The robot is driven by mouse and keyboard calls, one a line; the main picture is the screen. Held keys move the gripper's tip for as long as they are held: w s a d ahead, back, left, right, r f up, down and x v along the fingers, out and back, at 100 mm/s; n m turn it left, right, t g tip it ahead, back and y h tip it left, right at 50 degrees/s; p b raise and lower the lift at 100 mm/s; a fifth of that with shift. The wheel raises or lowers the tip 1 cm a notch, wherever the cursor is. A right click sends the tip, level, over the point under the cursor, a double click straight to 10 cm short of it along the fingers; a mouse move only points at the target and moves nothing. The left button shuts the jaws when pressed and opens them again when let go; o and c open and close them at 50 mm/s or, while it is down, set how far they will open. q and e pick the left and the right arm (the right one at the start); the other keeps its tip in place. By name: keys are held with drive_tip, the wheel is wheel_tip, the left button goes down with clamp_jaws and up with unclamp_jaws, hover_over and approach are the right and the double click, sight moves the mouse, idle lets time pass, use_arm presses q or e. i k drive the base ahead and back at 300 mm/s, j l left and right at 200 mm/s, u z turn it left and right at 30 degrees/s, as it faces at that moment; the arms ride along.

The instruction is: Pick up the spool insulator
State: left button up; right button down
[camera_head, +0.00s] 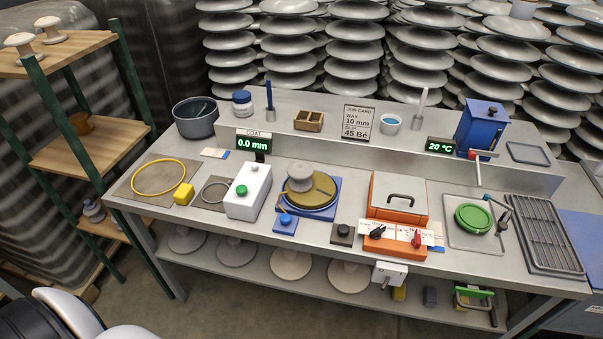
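A grey, rounded, spool-like piece (300,174) stands upright on a brass-coloured disc (322,188) on a blue base, in the middle of the bench. Two pale mushroom-shaped pieces, a left one (20,43) and a right one (49,27), stand on the top board of the wooden rack at the left. A small grey-violet piece (94,209) sits on the rack's low board. I cannot tell for certain which of these is the spool insulator. Neither of my grippers is in view.
The metal bench (290,230) is crowded: a white box with green button (248,190), an orange lidded box (398,197), a green disc (473,219) and a grille (545,235). A raised ledge runs behind. Pale discs (291,265) lie on the shelf below. Insulator stacks fill the back.

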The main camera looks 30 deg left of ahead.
sight(300, 172)
drive_tip(key=i+j+u, duration=0.15)
drive_tip(key=j, duration=0.25)
drive_tip(key=i+j+u, duration=0.15)
drive_tip(key=j, duration=0.25)
drive_tip(key=i+j+u, duration=0.15)
drive_tip(key=j, duration=0.2)
drive_tip(key=i, duration=0.05)
